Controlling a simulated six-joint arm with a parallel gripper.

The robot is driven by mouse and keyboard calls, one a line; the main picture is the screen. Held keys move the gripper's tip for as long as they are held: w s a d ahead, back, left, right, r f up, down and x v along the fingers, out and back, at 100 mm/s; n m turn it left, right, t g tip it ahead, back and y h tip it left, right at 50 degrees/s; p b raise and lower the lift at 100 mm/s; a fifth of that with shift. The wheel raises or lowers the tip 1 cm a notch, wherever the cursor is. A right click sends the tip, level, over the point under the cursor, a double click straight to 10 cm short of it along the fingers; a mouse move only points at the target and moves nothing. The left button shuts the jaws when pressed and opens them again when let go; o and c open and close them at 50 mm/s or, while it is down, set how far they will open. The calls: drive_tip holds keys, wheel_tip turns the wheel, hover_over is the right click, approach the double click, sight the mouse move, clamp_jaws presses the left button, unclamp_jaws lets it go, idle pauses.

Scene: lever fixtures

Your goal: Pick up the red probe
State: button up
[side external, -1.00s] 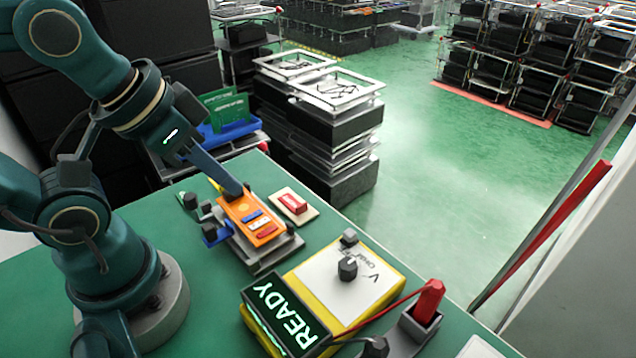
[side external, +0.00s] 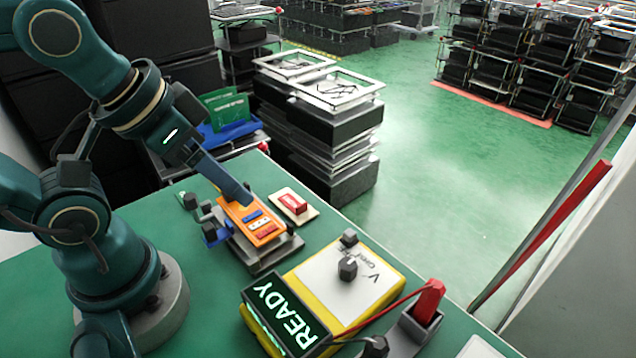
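The red probe (side external: 428,300) stands upright in a dark grey holder (side external: 408,335) at the lower right of the side view. A red cable (side external: 385,312) runs left from it toward the yellow meter (side external: 372,300). The meter has a white face, a black knob (side external: 347,268) and a display (side external: 284,318) reading READY. My gripper (side external: 246,198) is far to the left of the probe, low over the far end of an orange board (side external: 240,212). Its fingers look like one blue bar from here, so their opening is hidden. I cannot tell whether it touches the board.
The orange board carries small blue, white and red parts and sits on a grey fixture (side external: 268,256). A red block on a beige plate (side external: 306,213) lies beside it. A stack of dark boxes (side external: 340,150) stands behind the table edge. Green tabletop (side external: 215,315) is clear at front left.

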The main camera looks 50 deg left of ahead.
wheel_tip(320, 180, up, 3)
drive_tip(key=w+t, duration=0.1)
drive_tip(key=w, duration=0.2)
drive_tip(key=m+g+h, duration=0.1)
drive_tip(key=m+h, duration=0.1)
drive_tip(key=m, duration=0.2)
hover_over(433, 285)
drive_tip(key=w+a, duration=0.2)
drive_tip(key=a, duration=0.3)
wheel_tip(433, 285, down, 3)
drive_tip(key=s+d+f, duration=0.1)
drive_tip(key=s+d+f+m+g, duration=0.1)
drive_tip(key=d+f, duration=0.1)
drive_tip(key=s+d+f+m, duration=0.1)
drive_tip(key=f, duration=0.1)
drive_tip(key=shift+d+g, duration=0.15)
drive_tip(key=shift+g, duration=0.25)
drive_tip(key=shift+x, duration=2.5)
clamp_jaws()
